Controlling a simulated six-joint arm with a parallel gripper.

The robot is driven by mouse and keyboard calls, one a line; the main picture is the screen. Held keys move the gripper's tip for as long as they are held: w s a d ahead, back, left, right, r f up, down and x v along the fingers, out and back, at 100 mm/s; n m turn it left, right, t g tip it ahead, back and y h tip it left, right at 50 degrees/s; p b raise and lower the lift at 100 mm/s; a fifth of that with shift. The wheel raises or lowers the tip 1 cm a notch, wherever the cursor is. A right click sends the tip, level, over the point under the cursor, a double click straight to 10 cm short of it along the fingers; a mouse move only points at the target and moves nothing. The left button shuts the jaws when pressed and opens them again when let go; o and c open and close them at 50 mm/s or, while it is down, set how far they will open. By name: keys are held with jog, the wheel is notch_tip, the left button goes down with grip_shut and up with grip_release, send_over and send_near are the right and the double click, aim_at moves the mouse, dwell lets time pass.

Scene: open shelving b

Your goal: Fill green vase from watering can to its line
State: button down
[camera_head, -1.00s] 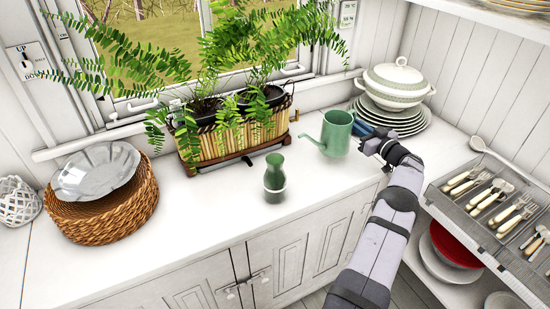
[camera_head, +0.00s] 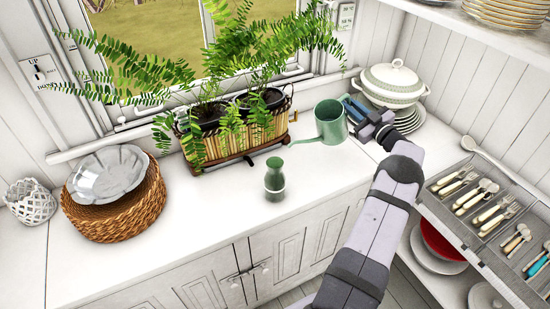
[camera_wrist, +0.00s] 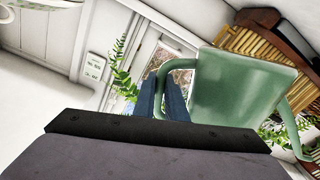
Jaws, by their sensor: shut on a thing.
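The green watering can (camera_head: 331,121) is tilted, with its spout pointing left and its open top showing in the head view. Its spout tip is near the green vase (camera_head: 274,176), a little above and behind the vase's mouth. The vase stands upright on the white counter, with a paler band low on its body. My gripper (camera_head: 352,108) is shut on the can's handle at the can's right side. In the wrist view, the blue fingers (camera_wrist: 164,97) are at the handle, beside the can body (camera_wrist: 240,88). The water level in the vase cannot be told.
A bamboo planter (camera_head: 228,146) with ferns stands behind the vase. Stacked plates (camera_head: 408,121) with a tureen are behind my gripper. A cutlery tray (camera_head: 480,200) is at right. The counter's front is clear.

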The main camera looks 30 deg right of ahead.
aim_at(346, 94)
jog(key=shift+n, duration=0.8)
jog(key=shift+s+a+r+p, duration=0.1)
jog(key=shift+a+r+p, duration=0.25)
jog(key=shift+r+p, duration=0.3)
jog(key=shift+s+a+r+p, duration=0.1)
jog(key=shift+a+r+p, duration=0.3)
jog(key=shift+r, duration=0.45)
jog(key=shift+s+a+r+p, duration=0.1)
jog(key=shift+a+r+p, duration=0.15)
jog(key=shift+r+p, duration=0.45)
jog(key=shift+s+a+r+n+p, duration=0.1)
jog(key=shift+a+r+n+p, duration=0.3)
jog(key=shift+a+r+p, duration=0.35)
jog(key=shift+s+a+r+n+t+y+p, duration=0.15)
jog(key=shift+a+r+n+p, duration=0.3)
jog(key=shift+r, duration=0.25)
jog(key=shift+s+a+r+n+t+y+p, duration=0.1)
jog(key=shift+a+r+n+p, duration=0.25)
jog(key=shift+r+p, duration=0.3)
jog(key=shift+s+a+r+n+t+y+p, duration=0.15)
jog(key=shift+a+r+n+p, duration=0.25)
jog(key=shift+r, duration=0.35)
